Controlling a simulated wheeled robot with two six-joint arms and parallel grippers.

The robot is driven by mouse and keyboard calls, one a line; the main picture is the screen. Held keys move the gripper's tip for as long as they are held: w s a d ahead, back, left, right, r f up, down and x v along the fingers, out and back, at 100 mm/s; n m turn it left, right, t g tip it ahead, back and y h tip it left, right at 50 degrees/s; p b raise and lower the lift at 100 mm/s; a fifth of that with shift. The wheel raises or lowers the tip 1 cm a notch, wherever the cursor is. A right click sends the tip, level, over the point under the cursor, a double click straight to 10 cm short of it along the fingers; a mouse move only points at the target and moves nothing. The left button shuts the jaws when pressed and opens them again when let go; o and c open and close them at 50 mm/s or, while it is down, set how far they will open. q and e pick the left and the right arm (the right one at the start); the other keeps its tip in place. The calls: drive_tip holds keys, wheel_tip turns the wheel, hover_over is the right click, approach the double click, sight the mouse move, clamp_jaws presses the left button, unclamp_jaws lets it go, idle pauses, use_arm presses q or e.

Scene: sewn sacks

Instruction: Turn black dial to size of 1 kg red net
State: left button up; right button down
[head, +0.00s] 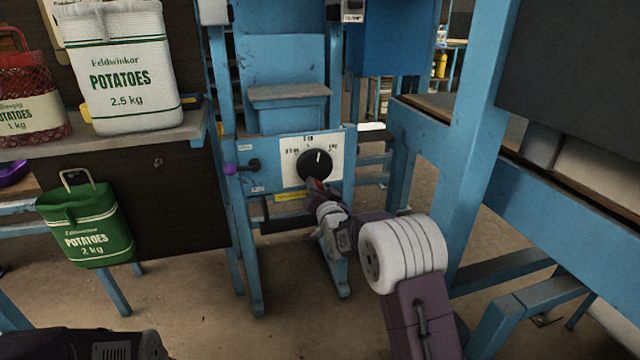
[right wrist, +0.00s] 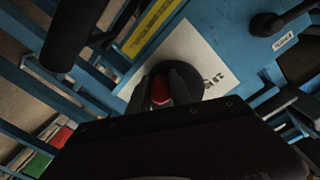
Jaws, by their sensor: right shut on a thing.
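The black dial (head: 314,164) sits on a white scale plate (head: 290,174) on the blue machine. Its white mark points up and slightly right; the scale's print is too small to read. My right gripper (head: 317,186) is at the dial's lower edge. In the right wrist view its fingers (right wrist: 160,92) are shut at the black dial (right wrist: 188,62), with a red piece (right wrist: 161,90) between them. The red net (head: 24,85), labelled 1 kg, stands on the shelf at the far left, partly cut off. My left gripper is out of view.
A white 2.5 kg sack (head: 118,75) stands on the shelf (head: 150,136). A green 2 kg sack (head: 88,225) hangs below it. A purple-knobbed lever (head: 240,168) is left of the dial. Blue frame posts (head: 480,130) stand close on the right.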

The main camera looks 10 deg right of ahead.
sight(305, 177)
drive_tip(key=shift+a+r+m+p, duration=0.25)
drive_tip(key=shift+a+m+p, duration=0.15)
drive_tip(key=shift+m, duration=0.95)
drive_tip(key=shift+a+r+m+p, duration=0.25)
drive_tip(key=shift+a+m, duration=0.15)
drive_tip(key=shift+m, duration=0.9)
drive_tip(key=shift+a+r+m+p, duration=0.25)
drive_tip(key=shift+a+m+p, duration=0.15)
drive_tip(key=shift+m, duration=0.95)
drive_tip(key=c, duration=1.2)
unclamp_jaws()
drive_tip(key=shift+o, duration=0.2)
drive_tip(key=shift+s+r, duration=0.1)
